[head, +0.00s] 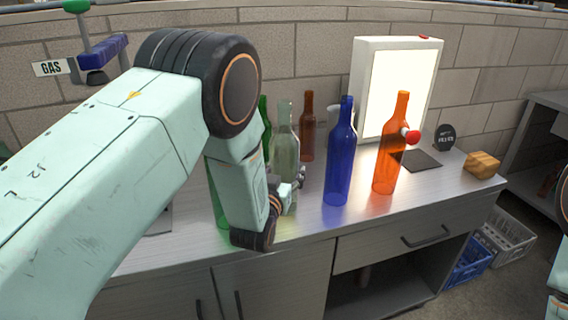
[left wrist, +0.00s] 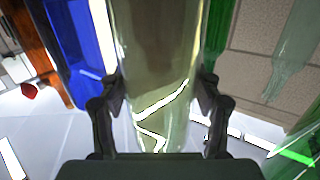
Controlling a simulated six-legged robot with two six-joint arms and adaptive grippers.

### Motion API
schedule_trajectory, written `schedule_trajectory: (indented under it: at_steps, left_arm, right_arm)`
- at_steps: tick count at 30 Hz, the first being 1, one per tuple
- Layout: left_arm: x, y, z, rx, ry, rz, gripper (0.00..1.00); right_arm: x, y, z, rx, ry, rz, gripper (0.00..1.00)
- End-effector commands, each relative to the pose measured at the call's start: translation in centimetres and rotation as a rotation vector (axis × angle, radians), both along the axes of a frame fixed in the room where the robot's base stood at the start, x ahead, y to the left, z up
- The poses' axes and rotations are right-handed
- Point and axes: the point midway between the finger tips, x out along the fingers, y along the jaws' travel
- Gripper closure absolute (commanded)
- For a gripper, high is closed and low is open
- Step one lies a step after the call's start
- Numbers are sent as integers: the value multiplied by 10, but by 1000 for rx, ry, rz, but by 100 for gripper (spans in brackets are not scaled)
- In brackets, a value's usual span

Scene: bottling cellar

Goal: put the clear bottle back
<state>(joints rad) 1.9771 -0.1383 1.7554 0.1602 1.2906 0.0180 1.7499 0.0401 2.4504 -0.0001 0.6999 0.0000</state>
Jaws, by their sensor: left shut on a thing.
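In the left wrist view the bottle (left wrist: 160,70) fills the space between the two fingers (left wrist: 160,105), one on each side. My right gripper is not in view.
A blue bottle (head: 340,155) and an orange bottle (head: 389,150) stand right of the held bottle. A brown bottle (head: 307,130) is behind; green bottles (head: 217,190) are left. A light box (head: 395,85), dark mat (head: 421,160) and wooden block (head: 482,164) are farther right.

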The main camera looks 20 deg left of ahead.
Motion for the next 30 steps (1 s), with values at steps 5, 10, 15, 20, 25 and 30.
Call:
schedule_trajectory:
  at_steps: [5,10,15,20,25,30]
  left_arm:
    - [2,0,1,-1,-14,0,99]
    - [2,0,0,-1,-13,0,99]
    - [0,0,-7,0,-2,0,31]
    - [0,0,-6,0,-2,0,17]
    - [0,0,-6,0,-2,0,13]
    - [0,0,-6,0,-2,0,13]
  right_arm:
    - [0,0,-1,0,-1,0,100]
    - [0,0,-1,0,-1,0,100]
    - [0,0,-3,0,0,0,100]
    - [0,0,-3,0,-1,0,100]
    - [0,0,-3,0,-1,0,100]
    - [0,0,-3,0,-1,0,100]
